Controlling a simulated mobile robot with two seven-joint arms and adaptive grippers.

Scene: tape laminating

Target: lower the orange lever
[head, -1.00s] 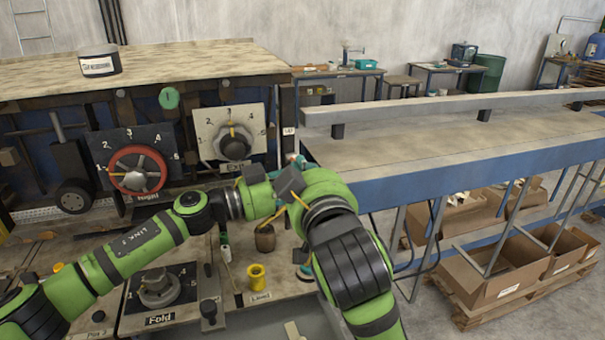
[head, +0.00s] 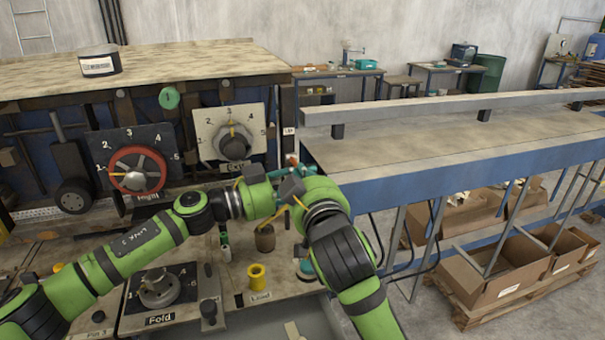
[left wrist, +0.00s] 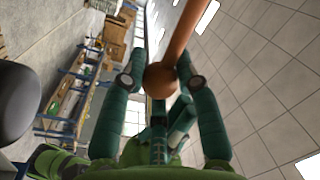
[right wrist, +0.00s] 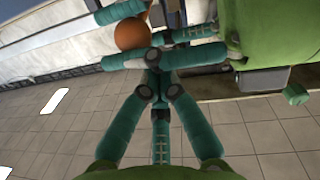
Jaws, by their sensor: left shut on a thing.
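The orange lever shows in the left wrist view as a rod (left wrist: 189,28) with a round ball knob (left wrist: 159,79). My left gripper (left wrist: 160,82) has its teal fingers closed around the knob. The right wrist view shows the orange knob (right wrist: 131,33) just beyond the teal fingers of my right gripper (right wrist: 157,70), which are drawn together and look shut. I cannot tell whether they touch the knob.
The machine front carries a red-ringed dial (head: 137,172), a pale dial plate (head: 232,133) and a Fold dial (head: 158,288).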

